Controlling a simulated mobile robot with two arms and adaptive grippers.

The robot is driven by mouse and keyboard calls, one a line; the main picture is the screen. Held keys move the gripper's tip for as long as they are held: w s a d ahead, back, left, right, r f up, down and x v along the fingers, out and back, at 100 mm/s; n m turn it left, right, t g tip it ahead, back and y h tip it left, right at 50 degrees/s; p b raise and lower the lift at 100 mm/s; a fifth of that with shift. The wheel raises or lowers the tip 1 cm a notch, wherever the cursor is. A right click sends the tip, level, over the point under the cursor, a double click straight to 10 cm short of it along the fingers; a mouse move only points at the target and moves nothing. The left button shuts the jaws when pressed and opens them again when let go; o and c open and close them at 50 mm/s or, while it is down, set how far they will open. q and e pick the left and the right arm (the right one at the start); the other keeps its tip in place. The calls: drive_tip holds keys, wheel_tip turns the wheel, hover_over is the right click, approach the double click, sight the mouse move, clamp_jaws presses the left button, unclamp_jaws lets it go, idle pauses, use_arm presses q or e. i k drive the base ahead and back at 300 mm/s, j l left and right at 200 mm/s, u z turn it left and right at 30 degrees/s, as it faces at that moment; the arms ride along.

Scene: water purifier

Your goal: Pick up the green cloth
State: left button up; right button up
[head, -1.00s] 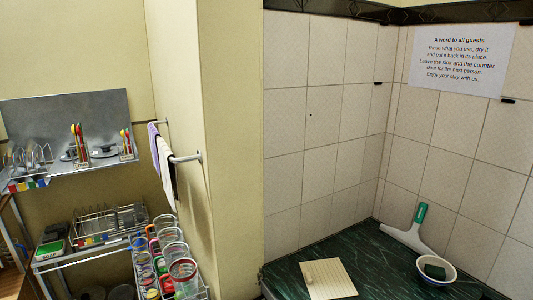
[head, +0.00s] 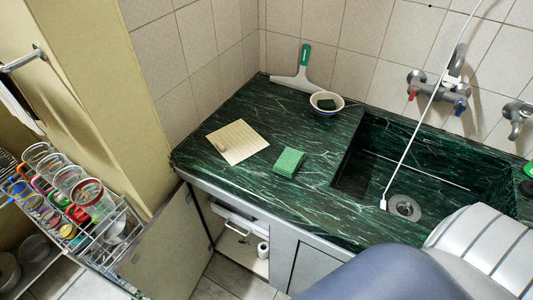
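A bright green folded block, which looks like the green cloth (head: 289,161), lies on the dark green marble counter (head: 240,105), left of the sunken sink (head: 440,165). It could also be a sponge; the picture is too small to tell. A small dark green piece (head: 326,104) sits in a white bowl (head: 327,110) near the back wall. Neither of my grippers shows in the head view. Nothing is seen touching the green block.
A cream ribbed pad (head: 238,141) lies left of the green block. A squeegee with a green handle (head: 303,60) stands at the back. A faucet (head: 438,90) is above the sink. A rack of glasses (head: 80,200) is at left. A cabinet door (head: 165,250) hangs open below.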

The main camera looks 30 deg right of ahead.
sight(289, 162)
drive_tip(key=i+j+z, duration=0.1)
drive_tip(key=z, duration=0.25)
drive_tip(key=j+z, duration=0.2)
drive_tip(key=z, duration=0.2)
drive_tip(key=i+j+z, duration=0.1)
drive_tip(key=z, duration=0.25)
drive_tip(key=j, duration=0.1)
